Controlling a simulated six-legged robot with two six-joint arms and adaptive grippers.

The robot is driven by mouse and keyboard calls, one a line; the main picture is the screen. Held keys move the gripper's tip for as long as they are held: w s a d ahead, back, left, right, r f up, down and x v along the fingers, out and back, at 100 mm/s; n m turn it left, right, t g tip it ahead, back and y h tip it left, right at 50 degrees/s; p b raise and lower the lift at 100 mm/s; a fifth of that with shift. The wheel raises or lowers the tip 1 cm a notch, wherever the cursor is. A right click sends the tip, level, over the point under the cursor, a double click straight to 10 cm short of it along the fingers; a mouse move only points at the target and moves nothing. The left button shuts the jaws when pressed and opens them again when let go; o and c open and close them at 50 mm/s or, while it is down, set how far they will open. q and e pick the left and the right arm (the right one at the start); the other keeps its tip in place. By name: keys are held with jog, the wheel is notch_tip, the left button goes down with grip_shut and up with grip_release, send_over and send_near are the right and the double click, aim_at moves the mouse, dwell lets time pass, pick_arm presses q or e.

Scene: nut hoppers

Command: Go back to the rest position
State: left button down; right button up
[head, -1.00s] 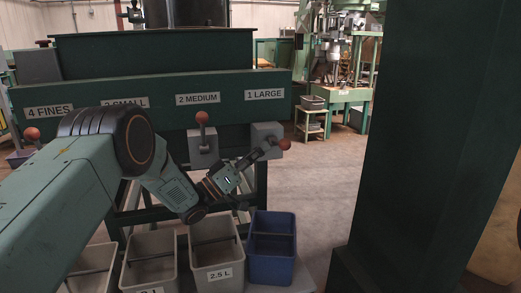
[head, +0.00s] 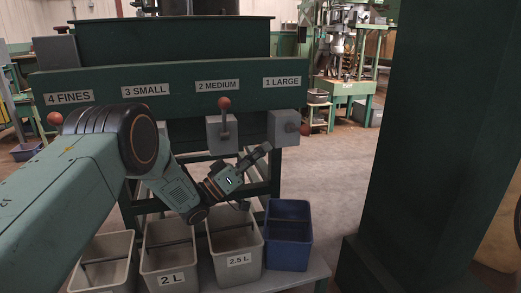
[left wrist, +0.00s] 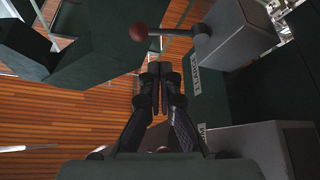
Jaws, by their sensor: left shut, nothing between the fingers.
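My left gripper (head: 264,151) is shut and empty, held in the air in front of the hopper stand, below the lever boxes. It lies left of and below the red knob (head: 305,129) of the "1 LARGE" lever, apart from it. In the left wrist view the two fingers (left wrist: 157,72) are together, with nothing between them. A red lever knob (left wrist: 138,32) shows beyond them, clear of the tips. The "2 MEDIUM" lever's red knob (head: 224,103) points up. My right gripper is not in view.
Grey bins, one marked 2.5 L (head: 238,248) and one 2 L (head: 170,264), and a blue bin (head: 289,236) stand below the gripper. A dark green pillar (head: 432,130) rises at right. Open floor (head: 345,165) lies between stand and pillar.

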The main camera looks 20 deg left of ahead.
pick_arm(q)
jog(key=shift+s+a+f, duration=0.1)
jog(key=shift+a+f, duration=0.05)
jog(key=s+f+n+g+y+p, duration=0.3)
jog(key=s+f+y, duration=0.35)
jog(key=f, duration=0.55)
jog(key=s+f+n+g+y+p, duration=0.25)
jog(key=s+f+y, duration=0.45)
jog(key=f, duration=0.5)
jog(key=s+a+f+g+y+p, duration=0.1)
jog(key=s+g, duration=0.4)
jog(key=s, duration=1.3)
jog(key=s+a+f+m+g+y+p, duration=0.1)
jog(key=s+g, duration=0.5)
jog(key=s, duration=1.2)
jog(key=shift+a+f+y+p, duration=0.45)
jog(key=shift+a+f+p, duration=0.05)
jog(key=shift+p, duration=0.25)
